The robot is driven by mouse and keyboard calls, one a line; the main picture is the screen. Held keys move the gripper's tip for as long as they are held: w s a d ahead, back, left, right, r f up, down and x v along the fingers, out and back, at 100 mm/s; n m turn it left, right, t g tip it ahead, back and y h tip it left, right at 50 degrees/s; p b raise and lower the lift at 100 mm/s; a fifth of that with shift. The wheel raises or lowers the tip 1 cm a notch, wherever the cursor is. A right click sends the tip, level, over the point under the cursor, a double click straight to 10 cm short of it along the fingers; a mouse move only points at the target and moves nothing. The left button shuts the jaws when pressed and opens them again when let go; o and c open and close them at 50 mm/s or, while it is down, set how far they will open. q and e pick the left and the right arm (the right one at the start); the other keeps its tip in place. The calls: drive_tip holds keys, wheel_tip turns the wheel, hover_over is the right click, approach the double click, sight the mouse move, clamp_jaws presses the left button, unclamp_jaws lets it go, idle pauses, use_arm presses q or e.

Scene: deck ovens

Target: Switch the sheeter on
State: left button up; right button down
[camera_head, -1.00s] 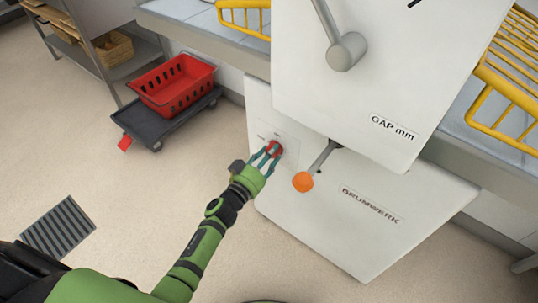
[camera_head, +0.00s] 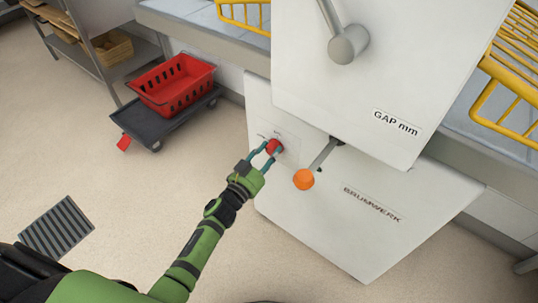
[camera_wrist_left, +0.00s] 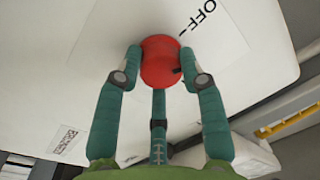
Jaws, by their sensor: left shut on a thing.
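The white sheeter (camera_head: 330,220) stands at centre right, marked "BRUMWERK" and "GAP mm". Its red switch knob (camera_head: 274,147) sits on a pale label plate on the lower front panel. In the left wrist view, the round red knob (camera_wrist_left: 160,62) has a small dark mark at its right side, and "OFF" is printed on the plate to the upper right. My left gripper (camera_head: 268,150) is shut on the knob, with teal fingers on either side and one below. The other end of the plate's lettering is too small to read. My right gripper is out of view.
An orange ball-ended lever (camera_head: 304,179) sticks out just right of the knob. A grey crank handle (camera_head: 346,45) is above. A red basket (camera_head: 178,85) rests on a dark trolley (camera_head: 150,128) to the left.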

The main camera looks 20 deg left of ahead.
use_arm(q)
drive_tip(key=m+b, duration=0.1)
drive_tip(key=m, duration=0.4)
drive_tip(key=shift+f, duration=0.15)
drive_tip(key=m+b, duration=0.1)
drive_tip(key=m, duration=0.2)
drive_tip(key=shift+a+m+h, duration=0.1)
drive_tip(key=shift+m+h, duration=0.3)
drive_tip(key=shift+m+h+b, duration=0.3)
drive_tip(key=shift+m+b, duration=0.4)
drive_tip(key=shift+m, duration=1.4)
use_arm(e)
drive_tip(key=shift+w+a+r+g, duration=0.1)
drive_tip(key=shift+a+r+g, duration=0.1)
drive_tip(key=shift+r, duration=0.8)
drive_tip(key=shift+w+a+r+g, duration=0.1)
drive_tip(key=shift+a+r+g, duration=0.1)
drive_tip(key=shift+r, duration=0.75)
use_arm(q)
drive_tip(key=shift+a, duration=0.1)
drive_tip(key=o, duration=1.2)
drive_tip(key=shift+w, duration=0.1)
drive_tip(key=shift+c, duration=0.2)
drive_tip(key=shift+s, duration=0.4)
drive_tip(key=v, duration=1.1)
